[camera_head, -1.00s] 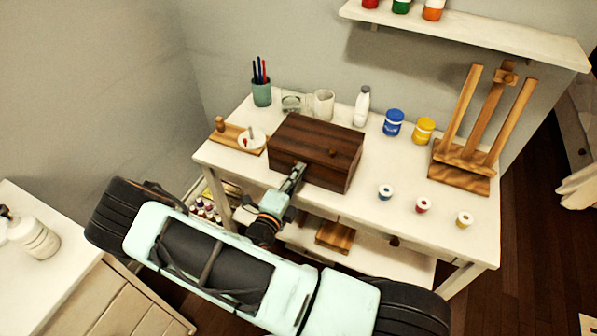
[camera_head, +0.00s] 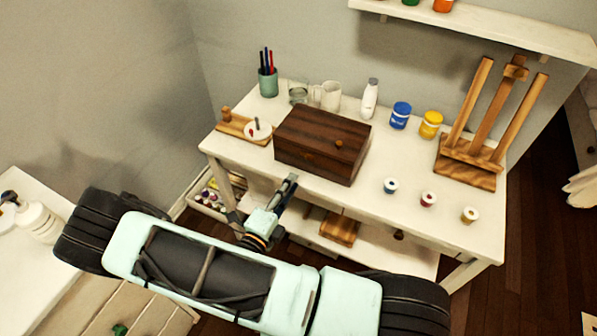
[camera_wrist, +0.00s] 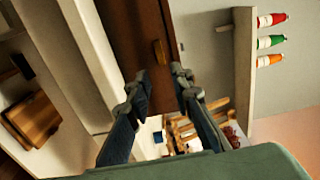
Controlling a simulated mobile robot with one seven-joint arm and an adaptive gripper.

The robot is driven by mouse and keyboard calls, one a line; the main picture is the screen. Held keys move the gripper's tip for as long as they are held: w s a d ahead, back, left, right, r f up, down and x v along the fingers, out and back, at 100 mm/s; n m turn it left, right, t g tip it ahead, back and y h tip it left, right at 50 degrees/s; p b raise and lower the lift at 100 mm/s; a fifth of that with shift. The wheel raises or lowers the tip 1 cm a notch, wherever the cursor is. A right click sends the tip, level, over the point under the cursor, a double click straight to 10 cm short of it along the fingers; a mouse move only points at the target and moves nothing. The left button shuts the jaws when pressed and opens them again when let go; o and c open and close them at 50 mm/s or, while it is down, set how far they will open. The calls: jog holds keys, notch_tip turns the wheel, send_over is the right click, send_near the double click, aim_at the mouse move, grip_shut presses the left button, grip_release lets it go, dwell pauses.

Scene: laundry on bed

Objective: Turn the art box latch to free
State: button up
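The art box (camera_head: 305,160) is a dark brown wooden box, closed, on the white table. A small lighter-brown piece, apparently the latch (camera_head: 338,144), shows near the front edge of its top. In the wrist view the same piece looks like a short upright bar (camera_wrist: 159,51) on the dark box (camera_wrist: 138,28), beyond the gap between my fingertips. My gripper (camera_head: 290,181) is in front of the box's front face, low and left of the latch, apart from the box. In the wrist view my gripper (camera_wrist: 160,76) has its fingers apart with nothing between them.
The white table (camera_head: 388,222) also bears a pen cup (camera_head: 268,82), a white mug (camera_head: 330,95), a white bottle (camera_head: 370,99), blue (camera_head: 400,115) and yellow (camera_head: 430,125) jars, small paint pots and a wooden easel (camera_head: 466,174). A lower shelf (camera_head: 385,256) lies below.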

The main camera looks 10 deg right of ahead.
jog(key=shift+v, duration=1.5)
